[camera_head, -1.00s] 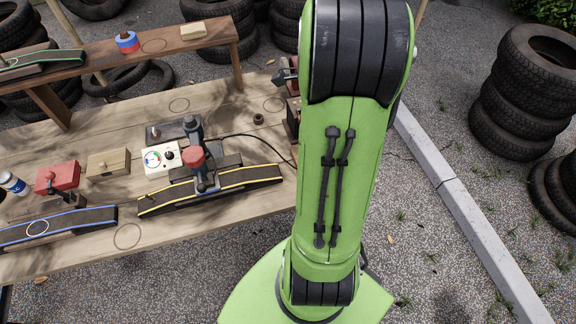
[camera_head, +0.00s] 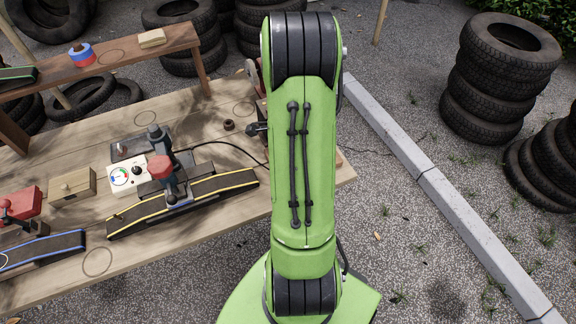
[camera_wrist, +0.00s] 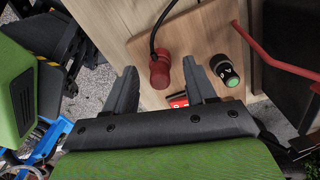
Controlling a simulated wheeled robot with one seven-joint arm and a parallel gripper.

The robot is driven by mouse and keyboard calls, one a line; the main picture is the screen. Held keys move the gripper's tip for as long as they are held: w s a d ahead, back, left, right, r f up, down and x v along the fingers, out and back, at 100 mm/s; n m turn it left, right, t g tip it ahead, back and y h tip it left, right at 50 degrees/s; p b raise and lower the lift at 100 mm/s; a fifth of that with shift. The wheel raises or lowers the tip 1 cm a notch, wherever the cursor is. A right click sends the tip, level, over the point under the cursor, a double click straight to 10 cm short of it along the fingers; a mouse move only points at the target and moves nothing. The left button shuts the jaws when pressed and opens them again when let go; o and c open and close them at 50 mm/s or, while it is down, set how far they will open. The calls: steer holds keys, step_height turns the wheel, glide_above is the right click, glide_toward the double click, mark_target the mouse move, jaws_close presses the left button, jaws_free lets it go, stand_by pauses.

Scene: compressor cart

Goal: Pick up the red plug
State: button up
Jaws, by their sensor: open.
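The red plug (camera_wrist: 160,72) shows in the wrist view with a dark cable looping up from its top. It is in front of a pale wooden panel (camera_wrist: 200,38). My gripper (camera_wrist: 159,66) is open, with one dark finger on each side of the plug in the picture. A gap shows between the plug and each finger. I cannot tell how far the plug lies beyond the fingertips. In the head view my green arm hides the plug, and I cannot make out my gripper there.
A black control with a green button (camera_wrist: 230,78) is right of the plug. A red label or switch (camera_wrist: 178,100) is below it, and a red bar (camera_wrist: 272,55) is farther right. The workbench (camera_head: 60,140) is left of my arm. Tyre stacks (camera_head: 500,75) and a kerb (camera_head: 430,180) are right.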

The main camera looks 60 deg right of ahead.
steer(key=shift+f, duration=0.1)
steer(key=shift+c, duration=0.5)
jaws_close()
